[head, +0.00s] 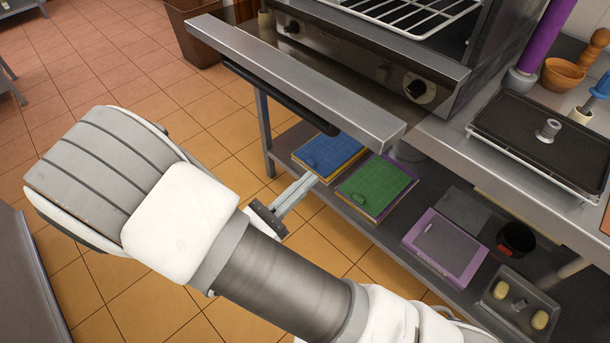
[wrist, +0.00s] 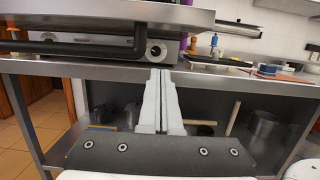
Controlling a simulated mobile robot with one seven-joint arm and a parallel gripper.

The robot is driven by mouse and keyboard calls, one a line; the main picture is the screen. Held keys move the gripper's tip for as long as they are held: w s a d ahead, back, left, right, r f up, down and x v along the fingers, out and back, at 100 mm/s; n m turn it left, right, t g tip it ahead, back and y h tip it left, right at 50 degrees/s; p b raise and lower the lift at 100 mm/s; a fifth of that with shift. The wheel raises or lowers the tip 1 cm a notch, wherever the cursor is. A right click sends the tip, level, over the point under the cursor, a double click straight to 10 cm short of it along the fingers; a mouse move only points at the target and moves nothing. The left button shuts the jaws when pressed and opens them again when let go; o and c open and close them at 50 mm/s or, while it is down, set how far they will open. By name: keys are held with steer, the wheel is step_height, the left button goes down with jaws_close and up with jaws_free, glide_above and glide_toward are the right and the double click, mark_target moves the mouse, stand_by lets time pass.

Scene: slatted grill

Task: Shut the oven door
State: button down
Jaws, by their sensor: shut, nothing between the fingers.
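The oven door (head: 300,75) is open, folded down to about level in front of the oven (head: 400,75). In the wrist view the door (wrist: 110,12) spans the upper left, with its dark bar handle (wrist: 75,47) beneath it. In the wrist view my gripper (wrist: 159,76) points forward under the door's right part, near the table edge. I cannot tell whether the fingertips touch anything. The oven's wire rack (head: 405,12) shows inside the cavity.
The steel table (head: 450,150) carries the oven and a dark tray (head: 545,135) on its right. Its lower shelf holds a blue board (head: 328,152), a green board (head: 375,188) and a purple-edged board (head: 445,245). Tiled floor (head: 125,60) is open at left.

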steer(key=w+d+r, duration=0.4)
steer(key=w+r, duration=0.1)
steer(key=shift+w+d+r+p, duration=0.25)
steer(key=shift+d+r+p, duration=0.05)
steer(key=shift+d, duration=0.05)
stand_by(0.3)
